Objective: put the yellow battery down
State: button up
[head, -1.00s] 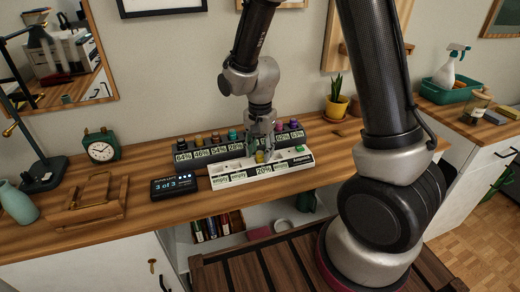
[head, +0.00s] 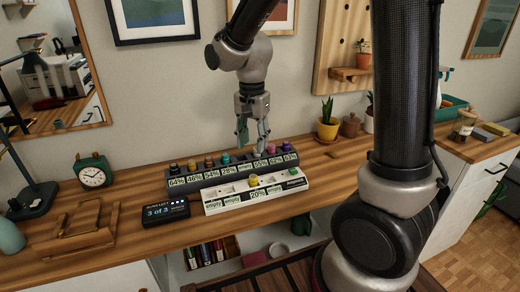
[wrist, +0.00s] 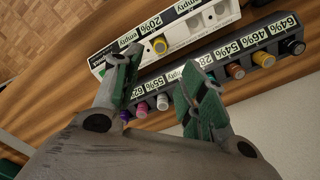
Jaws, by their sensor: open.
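The yellow battery (head: 253,180) stands upright in a slot of the white rack (head: 215,208). In the wrist view the yellow battery (wrist: 160,46) is beside a label reading 20%. My gripper (head: 252,143) is open and empty, raised above and behind the white rack, over the dark rack. In the wrist view its green-padded fingers (wrist: 160,72) are spread apart, with the battery beyond their tips and not touched.
The dark rack (head: 208,179) behind holds several coloured batteries, with one label reading empty. A small display (head: 165,211) reading "3 of 3" stands left of the white rack. A wooden holder (head: 80,232), a green clock (head: 93,172) and a potted plant (head: 327,125) stand farther off.

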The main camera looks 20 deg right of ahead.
jog(key=s+d+r+n+t, duration=0.2)
jog(key=s+d+r+n, duration=0.2)
jog(key=s, duration=0.5)
jog(key=s+d+r+n+t, duration=0.2)
jog(key=s+d+r+n, duration=0.3)
jog(key=s+d+r, duration=0.3)
jog(key=s+d, duration=0.2)
jog(key=d, duration=0.1)
